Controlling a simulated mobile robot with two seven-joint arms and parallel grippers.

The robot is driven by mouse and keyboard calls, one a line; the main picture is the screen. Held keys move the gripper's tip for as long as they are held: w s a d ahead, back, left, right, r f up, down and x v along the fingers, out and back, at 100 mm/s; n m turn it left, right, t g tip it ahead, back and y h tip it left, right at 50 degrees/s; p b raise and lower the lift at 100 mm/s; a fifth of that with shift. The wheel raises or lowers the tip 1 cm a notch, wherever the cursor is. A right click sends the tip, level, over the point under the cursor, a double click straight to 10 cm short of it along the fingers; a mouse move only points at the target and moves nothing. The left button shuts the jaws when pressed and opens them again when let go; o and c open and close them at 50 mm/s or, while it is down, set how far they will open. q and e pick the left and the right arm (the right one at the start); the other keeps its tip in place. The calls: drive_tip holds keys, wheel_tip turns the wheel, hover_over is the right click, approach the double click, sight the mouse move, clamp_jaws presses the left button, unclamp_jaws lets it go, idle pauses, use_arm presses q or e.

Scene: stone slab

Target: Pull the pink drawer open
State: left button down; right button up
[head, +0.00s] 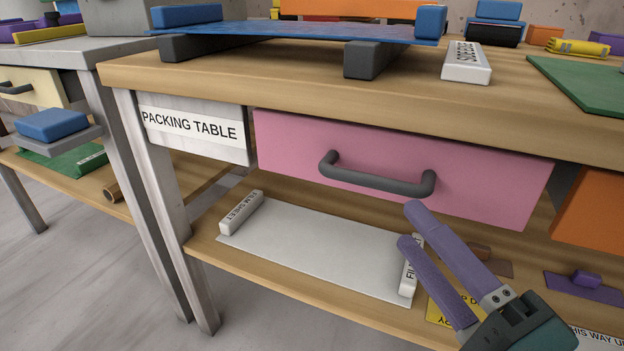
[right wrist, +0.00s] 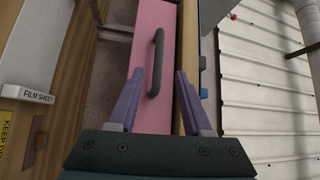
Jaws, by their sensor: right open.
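The pink drawer (head: 400,165) sits under the wooden table top and looks closed. Its dark grey bar handle (head: 375,182) runs across its front, and it also shows in the right wrist view (right wrist: 156,62). My right gripper (head: 408,224) has purple fingers and is open and empty. It is in front of and a little below the right end of the handle, not closed on it. In the right wrist view the handle lies ahead, between the lines of the two fingers (right wrist: 158,75). My left gripper is not in view.
The lower shelf holds a white film sheet (head: 310,250) with white end blocks. An orange drawer front (head: 595,215) is to the right of the pink one. A white PACKING TABLE sign (head: 195,130) is at left. A blue sheet on grey blocks (head: 300,32) lies on top.

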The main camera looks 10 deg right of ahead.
sight(377, 187)
drive_tip(key=b+x, duration=0.1)
drive_tip(key=x, duration=0.9)
drive_tip(key=shift+d+f+b, duration=0.1)
drive_tip(key=shift+d+b, duration=0.05)
drive_tip(key=shift+b, duration=0.25)
clamp_jaws()
idle(0.9)
